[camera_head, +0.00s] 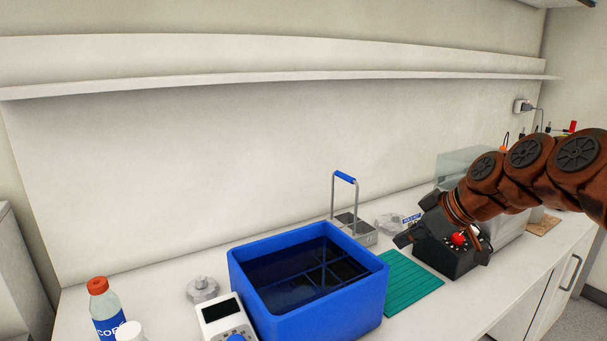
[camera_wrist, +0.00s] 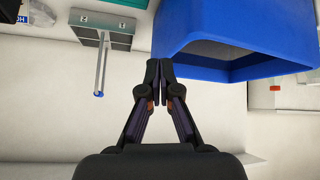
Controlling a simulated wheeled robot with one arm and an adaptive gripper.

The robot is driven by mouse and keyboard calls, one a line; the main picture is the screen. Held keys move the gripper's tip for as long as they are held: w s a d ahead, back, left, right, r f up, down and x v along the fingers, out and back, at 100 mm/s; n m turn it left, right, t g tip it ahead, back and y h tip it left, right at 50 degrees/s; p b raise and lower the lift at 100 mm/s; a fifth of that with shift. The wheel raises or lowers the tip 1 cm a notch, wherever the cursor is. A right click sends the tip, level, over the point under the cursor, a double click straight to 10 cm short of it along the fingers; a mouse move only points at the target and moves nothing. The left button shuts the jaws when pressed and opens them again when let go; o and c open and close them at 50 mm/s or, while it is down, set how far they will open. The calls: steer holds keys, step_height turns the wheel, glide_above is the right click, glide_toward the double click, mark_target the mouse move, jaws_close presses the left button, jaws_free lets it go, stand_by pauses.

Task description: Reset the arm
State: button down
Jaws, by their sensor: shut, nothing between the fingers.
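My gripper (camera_head: 404,239) is at the end of the brown arm that reaches in from the right in the head view. In the wrist view its two black fingers (camera_wrist: 159,70) meet at the tips, shut and empty. It is in the air above the counter, between the metal basket with a blue handle (camera_head: 345,181) and the black device with a red knob (camera_head: 447,262). In the wrist view the blue tub (camera_wrist: 225,35) is just beyond the fingertips to the right, and the basket's handle (camera_wrist: 101,70) is to their left. No contact with either shows.
A blue tub (camera_head: 367,302) with dark liquid and a divider stands mid-counter, beside a green mat (camera_head: 413,284). A red-capped bottle (camera_head: 106,315), white meter (camera_head: 223,318) and metal weight (camera_head: 202,290) are at left. A long wall shelf (camera_head: 270,79) runs above.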

steer(key=s+a+f+m+g+h+p, duration=0.1)
steer(key=s+a+f+g, duration=0.1)
steer(key=s+a, duration=0.45)
steer(key=s+d+f+m+g+h+p, duration=0.1)
steer(key=s+f+m+g, duration=0.1)
steer(key=s, duration=0.7)
steer(key=s+d+f+m+g+h+p, duration=0.1)
steer(key=s+f+m, duration=0.3)
steer(key=s, duration=0.6)
steer(key=s+d+f+m+g+h+p, duration=0.1)
steer(key=s+d+f+m+g+h, duration=0.1)
steer(key=s, duration=0.7)
step_height(320, 180, down, 3)
steer(key=shift+s+d+r+m+g+h, duration=0.2)
steer(key=shift+s+m+g+h, duration=0.2)
steer(key=shift+m+g, duration=0.15)
